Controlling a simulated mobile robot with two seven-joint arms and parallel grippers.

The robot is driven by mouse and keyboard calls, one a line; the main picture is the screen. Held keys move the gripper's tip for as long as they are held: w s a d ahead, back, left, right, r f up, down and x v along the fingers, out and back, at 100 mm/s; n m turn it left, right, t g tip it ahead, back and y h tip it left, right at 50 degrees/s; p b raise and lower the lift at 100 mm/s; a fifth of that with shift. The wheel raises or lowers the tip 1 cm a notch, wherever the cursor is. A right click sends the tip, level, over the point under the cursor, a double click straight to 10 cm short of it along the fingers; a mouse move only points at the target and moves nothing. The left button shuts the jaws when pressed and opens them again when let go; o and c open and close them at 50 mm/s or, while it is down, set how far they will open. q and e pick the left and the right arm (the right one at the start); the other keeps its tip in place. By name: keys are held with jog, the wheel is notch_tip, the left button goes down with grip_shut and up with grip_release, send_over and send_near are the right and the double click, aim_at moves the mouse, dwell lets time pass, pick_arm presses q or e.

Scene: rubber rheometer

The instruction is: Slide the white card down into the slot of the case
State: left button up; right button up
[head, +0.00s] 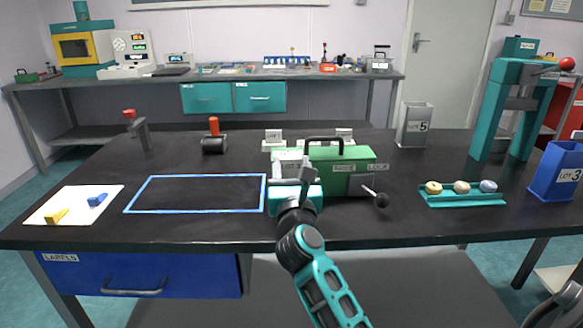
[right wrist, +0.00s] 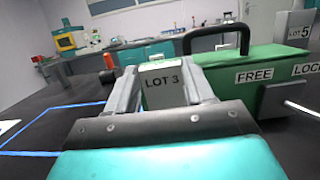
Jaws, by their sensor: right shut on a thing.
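The white card (right wrist: 163,88), printed LOT 3, is upright between the fingers of my right gripper (right wrist: 161,72), which is shut on it. In the head view, my right gripper (head: 290,172) is at the left end of the green case (head: 335,168), and the pale card (head: 286,154) shows just beyond it. The case, with a black handle on top and FREE and LOCK labels, also shows at the right of the wrist view (right wrist: 262,93). I cannot make out its slot, or whether the card touches the case. My left gripper is not in view.
A black-knobbed lever (head: 377,197) sticks out of the case's front. A blue-outlined area (head: 195,194) lies left, empty. A red-handled roller (head: 214,140) and small white label stands (head: 273,138) are behind.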

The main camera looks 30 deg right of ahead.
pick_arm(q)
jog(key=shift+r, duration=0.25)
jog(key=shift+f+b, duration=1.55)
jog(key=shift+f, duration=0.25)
pick_arm(e)
jog(key=shift+f, duration=2.1)
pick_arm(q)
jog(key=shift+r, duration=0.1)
pick_arm(e)
jog(key=o, duration=1.2)
jog(key=shift+r, duration=0.1)
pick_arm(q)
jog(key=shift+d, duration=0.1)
pick_arm(e)
notch_tip(320, 180, up, 3)
jog(key=shift+f+p, duration=0.15)
jog(key=shift+p, duration=0.85)
pick_arm(q)
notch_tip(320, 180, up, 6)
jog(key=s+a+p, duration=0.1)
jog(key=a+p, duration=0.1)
jog(key=p, duration=0.5)
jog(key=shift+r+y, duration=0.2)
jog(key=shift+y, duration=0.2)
pick_arm(e)
notch_tip(320, 180, up, 17)
